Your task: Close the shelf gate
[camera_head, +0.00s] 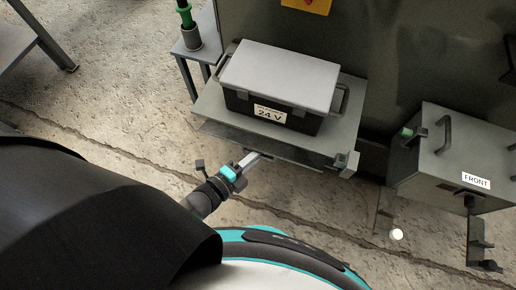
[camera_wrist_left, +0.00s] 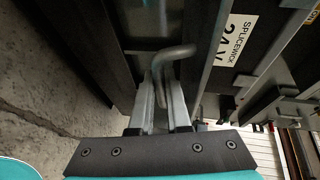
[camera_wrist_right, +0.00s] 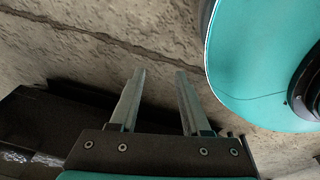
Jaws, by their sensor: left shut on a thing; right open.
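The shelf (camera_head: 213,108) is a grey plate that carries a dark box with a light grey lid (camera_head: 282,72), labelled 24 V. A dark panel, apparently the gate (camera_head: 222,132), shows low along the shelf's front edge; its exact angle is hard to tell. My left gripper (camera_head: 250,161) is at this front edge, shut on a bent grey handle (camera_wrist_left: 174,54), which passes between its fingers in the left wrist view. A small block, perhaps a latch (camera_head: 347,162), sits at the shelf's right front corner. My right gripper (camera_wrist_right: 160,75) is open and empty above the floor.
A grey cabinet marked FRONT (camera_head: 455,150) stands to the right, with a handle on top and brackets below. A small stand (camera_head: 194,50) with a green-ringed post is at the back left. Concrete floor (camera_head: 100,100) is clear left of the shelf.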

